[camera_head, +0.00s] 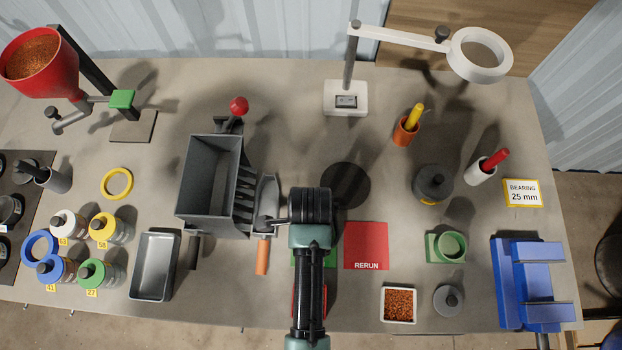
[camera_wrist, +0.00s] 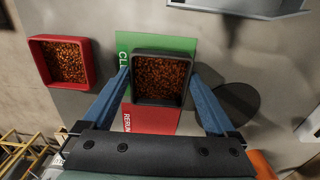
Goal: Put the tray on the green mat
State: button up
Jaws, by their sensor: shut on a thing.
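My gripper (camera_wrist: 160,78) is shut on a dark grey tray (camera_wrist: 163,52) filled with copper-coloured granules, one blue finger at each side. In the wrist view the tray overlaps the green mat (camera_wrist: 190,46) and the near edge of the red RERUN mat (camera_wrist: 150,119). I cannot tell whether it touches them or hangs above. In the head view my arm hides the tray and most of the green mat (camera_head: 328,257). The red mat (camera_head: 366,246) lies just right of it.
A red tray of granules (camera_wrist: 36,52) stands beside the green mat, mostly under my arm in the head view. A grey hopper (camera_head: 210,180) and orange-handled tool (camera_head: 262,256) stand left. A white granule tray (camera_head: 398,321) and green holder (camera_head: 431,248) are right.

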jog(key=shift+f, duration=0.65)
jog(key=shift+f, duration=0.2)
jog(key=o, duration=1.1)
jog(key=shift+o, duration=0.2)
jog(key=shift+r, duration=0.2)
